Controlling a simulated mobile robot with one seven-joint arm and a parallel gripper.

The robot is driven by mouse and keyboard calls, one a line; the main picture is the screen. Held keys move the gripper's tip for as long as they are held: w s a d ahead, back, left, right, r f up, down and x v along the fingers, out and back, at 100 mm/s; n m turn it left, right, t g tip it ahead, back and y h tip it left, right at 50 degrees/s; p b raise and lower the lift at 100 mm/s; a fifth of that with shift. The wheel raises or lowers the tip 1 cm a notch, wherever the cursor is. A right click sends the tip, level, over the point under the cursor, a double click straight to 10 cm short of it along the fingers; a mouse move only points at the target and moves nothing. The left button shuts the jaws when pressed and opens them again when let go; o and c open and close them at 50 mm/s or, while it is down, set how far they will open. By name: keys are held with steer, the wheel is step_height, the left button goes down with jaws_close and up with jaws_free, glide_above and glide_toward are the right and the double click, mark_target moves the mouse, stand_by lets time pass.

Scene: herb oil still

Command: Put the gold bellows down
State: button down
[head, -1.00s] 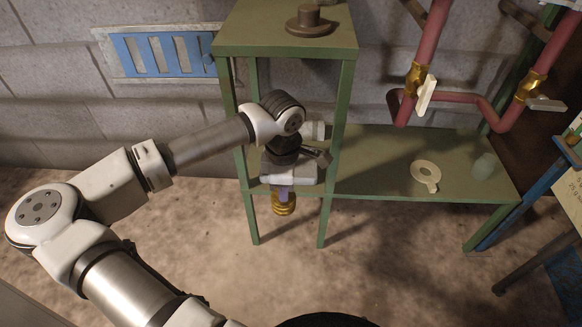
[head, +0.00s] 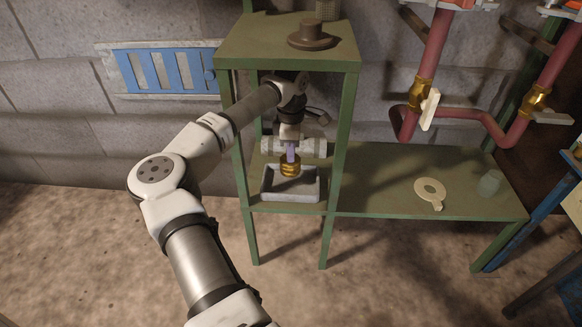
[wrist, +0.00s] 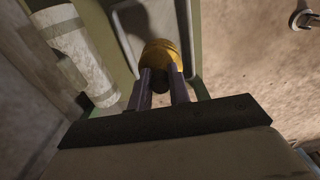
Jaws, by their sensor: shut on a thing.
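The gold bellows (head: 290,168) is a small ribbed gold cylinder. It hangs below my gripper (head: 291,152) over a grey tray (head: 312,199) on the lower shelf of the green stand. In the wrist view the gold bellows (wrist: 161,55) sits between the tips of my two purple fingers (wrist: 160,84), which are shut on it. The tray (wrist: 128,22) shows partly behind it. I cannot tell whether the bellows touches the tray floor.
Green posts (head: 344,130) and the stand's top (head: 262,42), with a brown hat-shaped object (head: 312,36), surround my arm closely. A green bench (head: 390,180) to the right holds a pale ring with a tab (head: 431,189) and a translucent cup (head: 489,183). A white cylinder (wrist: 75,50) lies at left in the wrist view.

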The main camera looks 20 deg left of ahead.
mark_target(291, 166)
step_height(291, 166, down, 6)
steer(key=shift+r+b, duration=0.25)
steer(key=shift+b, duration=0.65)
steer(key=shift+w+f, duration=0.1)
steer(key=shift+f, duration=0.2)
steer(key=shift+r, duration=0.15)
steer(key=c, duration=1.3)
jaws_free()
